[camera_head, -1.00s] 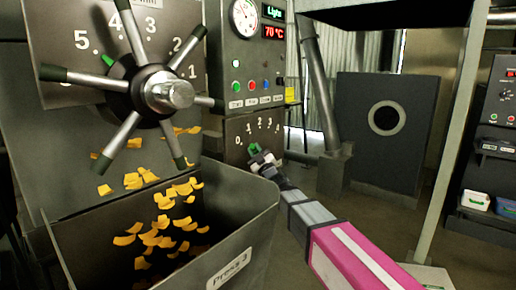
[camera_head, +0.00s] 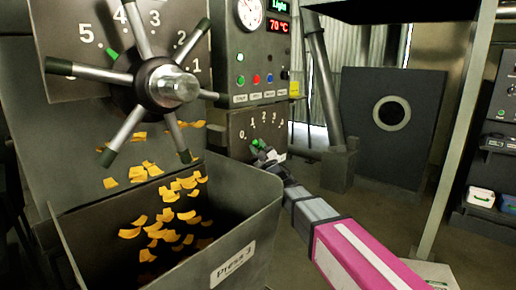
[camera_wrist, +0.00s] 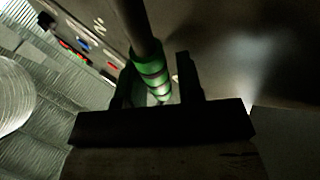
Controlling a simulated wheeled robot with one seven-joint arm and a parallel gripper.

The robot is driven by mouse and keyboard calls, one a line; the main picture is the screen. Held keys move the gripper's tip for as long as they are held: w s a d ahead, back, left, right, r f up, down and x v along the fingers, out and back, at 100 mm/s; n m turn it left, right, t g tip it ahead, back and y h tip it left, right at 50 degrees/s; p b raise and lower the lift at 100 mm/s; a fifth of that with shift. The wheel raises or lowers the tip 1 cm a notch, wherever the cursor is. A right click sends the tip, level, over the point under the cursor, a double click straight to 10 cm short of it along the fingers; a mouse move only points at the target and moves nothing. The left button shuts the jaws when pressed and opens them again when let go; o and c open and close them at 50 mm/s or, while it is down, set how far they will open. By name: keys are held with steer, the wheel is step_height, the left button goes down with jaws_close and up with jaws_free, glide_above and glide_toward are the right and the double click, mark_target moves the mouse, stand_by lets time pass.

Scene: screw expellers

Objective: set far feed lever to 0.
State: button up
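The far feed lever (camera_head: 258,144) has a green handle and sits on a dark panel with a 0 to 4 scale, below and right of the 0 mark. My gripper (camera_head: 268,154) is right at this handle, at the end of my arm. In the wrist view a dark rod with a green, banded end (camera_wrist: 152,75) lies between the two black fingers of my gripper (camera_wrist: 155,85). A gap shows between the rod and the right finger, so the gripper looks open around it. The lever's base is partly hidden.
A large spoked handwheel (camera_head: 168,86) with its own number scale is close on the left. Below it stands the Press 3 bin (camera_head: 250,225) with yellow flakes. Buttons and a 70 °C display (camera_head: 279,27) are above the lever. A grey post (camera_head: 455,130) stands right.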

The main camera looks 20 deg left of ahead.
steer(key=v, duration=1.1)
steer(key=shift+w+a, duration=0.1)
